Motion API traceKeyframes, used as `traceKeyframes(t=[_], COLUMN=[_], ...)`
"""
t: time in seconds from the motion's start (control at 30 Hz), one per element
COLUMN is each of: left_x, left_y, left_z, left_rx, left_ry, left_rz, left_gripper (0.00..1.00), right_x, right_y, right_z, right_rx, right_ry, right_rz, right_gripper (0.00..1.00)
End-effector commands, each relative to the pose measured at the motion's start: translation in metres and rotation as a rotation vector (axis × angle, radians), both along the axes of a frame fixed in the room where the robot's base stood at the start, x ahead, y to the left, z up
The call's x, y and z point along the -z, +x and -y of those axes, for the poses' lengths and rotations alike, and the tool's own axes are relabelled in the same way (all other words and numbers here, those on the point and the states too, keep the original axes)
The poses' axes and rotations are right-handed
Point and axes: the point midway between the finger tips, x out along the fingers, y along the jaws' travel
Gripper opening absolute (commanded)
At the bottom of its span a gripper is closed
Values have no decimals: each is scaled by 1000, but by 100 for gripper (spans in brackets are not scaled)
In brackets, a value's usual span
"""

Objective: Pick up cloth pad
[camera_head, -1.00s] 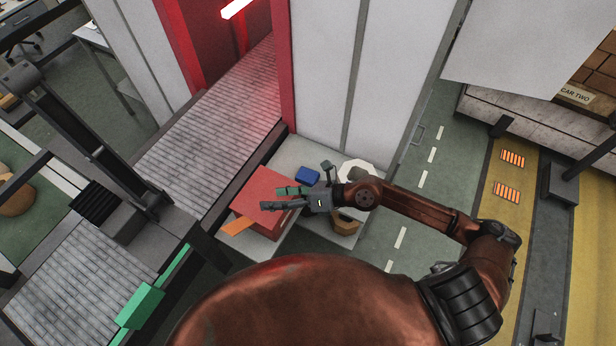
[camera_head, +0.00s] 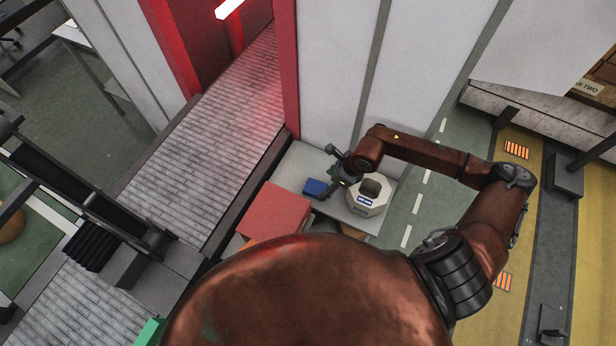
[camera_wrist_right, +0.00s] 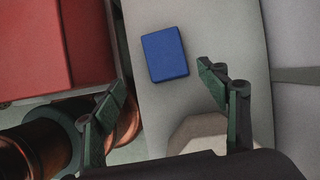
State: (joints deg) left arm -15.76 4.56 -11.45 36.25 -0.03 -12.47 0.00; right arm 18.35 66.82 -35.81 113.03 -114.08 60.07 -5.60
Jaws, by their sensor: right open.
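A small blue rectangular pad (camera_head: 315,188), which looks like the cloth pad, lies flat on the pale grey table (camera_head: 305,158). My right gripper (camera_head: 323,172) is right beside it, coming from the right. In the right wrist view, the blue pad (camera_wrist_right: 165,54) lies ahead of and between the two spread dark-green fingers of the right gripper (camera_wrist_right: 162,80). The fingers are open and empty, with no visible contact with the pad. My left gripper is not in view.
A red box (camera_head: 275,212) stands left of the pad. A white octagonal container (camera_head: 367,204) with a dark item on top stands close to the right gripper. A pale wall (camera_head: 335,75) rises behind the table. A brick-patterned conveyor (camera_head: 185,155) runs along the left.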

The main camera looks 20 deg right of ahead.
Motion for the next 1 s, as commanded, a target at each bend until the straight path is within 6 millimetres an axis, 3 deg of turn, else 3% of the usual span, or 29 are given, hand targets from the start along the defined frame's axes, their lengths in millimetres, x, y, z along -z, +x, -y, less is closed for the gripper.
traceKeyframes(t=[0.17, 0.5, 0.73, 1.0], left_x=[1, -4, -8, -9], left_y=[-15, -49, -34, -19], left_z=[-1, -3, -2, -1], left_rx=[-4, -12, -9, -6], left_ry=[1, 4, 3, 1], left_rz=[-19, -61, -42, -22], left_gripper=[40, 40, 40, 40], right_x=[6, 40, 69, 74], right_y=[4, 17, 24, 25], right_z=[0, -18, -26, -25], right_rx=[-7, -21, -20, -18], right_ry=[-15, -12, -14, -14], right_rz=[-2, -3, 0, -1], right_gripper=[67, 67, 67, 67])
